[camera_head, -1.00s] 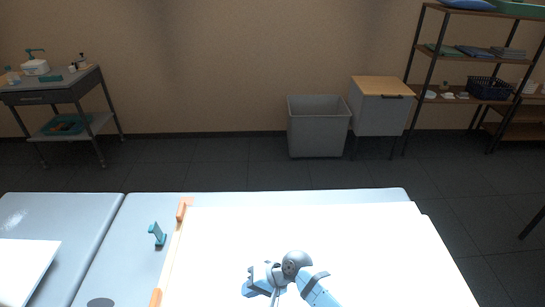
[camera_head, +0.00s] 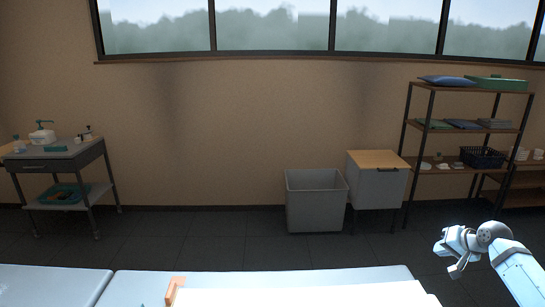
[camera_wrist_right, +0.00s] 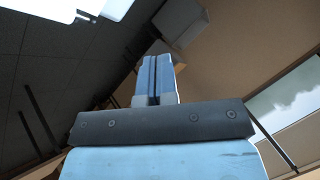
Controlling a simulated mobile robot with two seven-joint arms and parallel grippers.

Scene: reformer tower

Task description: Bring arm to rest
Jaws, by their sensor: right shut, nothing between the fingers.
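My right arm reaches in from the lower right of the head view, raised clear of the table and in front of the dark floor. Its gripper (camera_head: 456,268) is small there, with the wrist bent. In the right wrist view the two blue fingers (camera_wrist_right: 154,75) lie together, shut and with nothing between them. My left gripper is in neither view.
The pale padded table (camera_head: 250,282) runs along the bottom, with a white surface (camera_head: 310,296) and an orange block (camera_head: 175,287). Across open floor stand a grey bin (camera_head: 316,205), a cabinet (camera_head: 378,185), a shelf rack (camera_head: 465,130) and a side table (camera_head: 60,160).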

